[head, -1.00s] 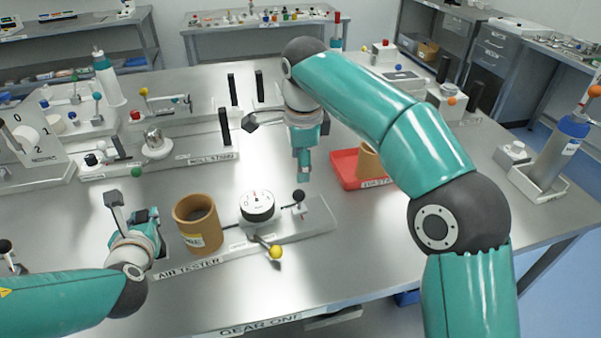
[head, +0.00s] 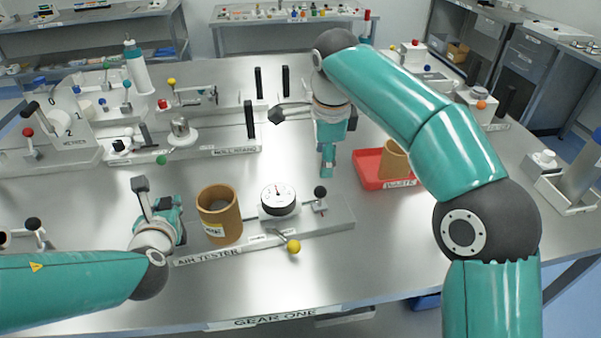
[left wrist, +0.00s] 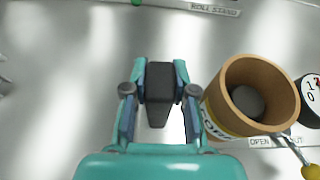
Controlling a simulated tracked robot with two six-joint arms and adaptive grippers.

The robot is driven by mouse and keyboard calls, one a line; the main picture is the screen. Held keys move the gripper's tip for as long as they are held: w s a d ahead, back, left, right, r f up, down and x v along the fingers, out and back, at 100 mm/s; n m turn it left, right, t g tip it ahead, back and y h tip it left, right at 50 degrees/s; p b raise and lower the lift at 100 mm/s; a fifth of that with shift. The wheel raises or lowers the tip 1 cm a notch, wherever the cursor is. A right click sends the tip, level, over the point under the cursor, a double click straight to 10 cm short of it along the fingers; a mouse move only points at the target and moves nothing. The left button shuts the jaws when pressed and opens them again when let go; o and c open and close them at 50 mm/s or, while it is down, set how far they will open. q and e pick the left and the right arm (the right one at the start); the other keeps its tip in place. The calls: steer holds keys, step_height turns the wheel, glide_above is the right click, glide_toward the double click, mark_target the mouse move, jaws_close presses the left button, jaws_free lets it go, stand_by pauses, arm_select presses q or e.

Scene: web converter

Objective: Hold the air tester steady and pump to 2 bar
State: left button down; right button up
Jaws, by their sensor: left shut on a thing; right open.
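The air tester (head: 335,222) is a pale plate on the table with a white-faced gauge (head: 278,196). The gauge needle is too small to read. A black-knobbed handle (head: 320,193) stands right of the gauge, and a yellow-balled lever (head: 293,246) is in front. A brown cylinder (head: 219,215) stands at the left; it also shows in the left wrist view (left wrist: 222,100). My left gripper (head: 172,222) is at the plate's left end, shut on a dark grip (left wrist: 160,95) between its fingers. My right gripper (head: 327,172) is open, pointing down above and behind the black knob.
A red tray (head: 369,171) with a brown cylinder is right of my right gripper. The roll stand (head: 220,150) with black uprights is behind. The table's front strip is bare.

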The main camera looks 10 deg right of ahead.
arm_select(q)
steer(key=shift+f, duration=0.15)
stand_by(0.7)
steer(key=c, duration=1.2)
jaws_free()
steer(key=o, duration=0.3)
steer(key=shift+o, duration=0.2)
steer(key=shift+r, duration=0.25)
steer(key=v, duration=1.2)
steer(key=shift+f, duration=0.15)
